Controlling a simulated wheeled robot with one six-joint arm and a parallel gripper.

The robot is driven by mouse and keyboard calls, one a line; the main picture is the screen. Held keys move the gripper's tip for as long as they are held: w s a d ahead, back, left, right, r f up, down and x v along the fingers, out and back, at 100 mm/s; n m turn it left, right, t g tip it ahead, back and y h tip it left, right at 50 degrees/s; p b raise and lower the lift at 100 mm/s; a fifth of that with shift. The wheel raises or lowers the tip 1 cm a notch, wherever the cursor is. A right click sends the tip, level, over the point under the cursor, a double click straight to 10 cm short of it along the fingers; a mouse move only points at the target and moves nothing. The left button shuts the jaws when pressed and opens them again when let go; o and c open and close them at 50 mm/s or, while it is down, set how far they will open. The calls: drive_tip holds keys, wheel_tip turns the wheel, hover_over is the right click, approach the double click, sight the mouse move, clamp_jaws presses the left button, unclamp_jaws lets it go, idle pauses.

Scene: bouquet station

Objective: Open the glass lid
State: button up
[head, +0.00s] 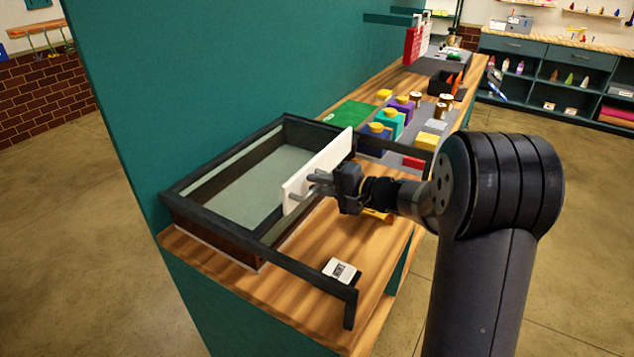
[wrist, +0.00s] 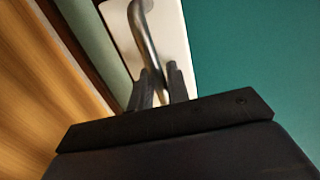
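A long box (head: 180,215) with a dark frame and brown walls stands on the wooden counter. A pale, glass-like surface (head: 250,190) shows inside its frame; I cannot tell whether this is the lid or the box's inside. A white upright panel (head: 322,167) stands along the box's right side, with a metal handle (wrist: 146,35) on it. My gripper (head: 308,186) is at this panel. In the wrist view its dark fingers (wrist: 160,72) lie on both sides of the handle, seemingly closed on it. The wrist partly hides the handle in the head view.
Dark rails (head: 310,275) reach past the box over the counter (head: 335,240). A small black-and-white block (head: 342,271) lies near the front rail. Several coloured boxes (head: 390,120) stand farther back. A teal wall (head: 230,70) rises behind the box.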

drive_tip(key=shift+c, duration=0.5)
clamp_jaws()
drive_tip(key=f+b+v, duration=0.2)
drive_tip(key=b+v, duration=0.2)
drive_tip(key=v, duration=0.7)
drive_tip(key=f+b+v, duration=0.2)
drive_tip(key=b+v, duration=0.2)
drive_tip(key=v, duration=0.7)
drive_tip(key=shift+s+d+f, duration=0.2)
drive_tip(key=shift+s+d, duration=0.1)
drive_tip(key=shift+d, duration=0.25)
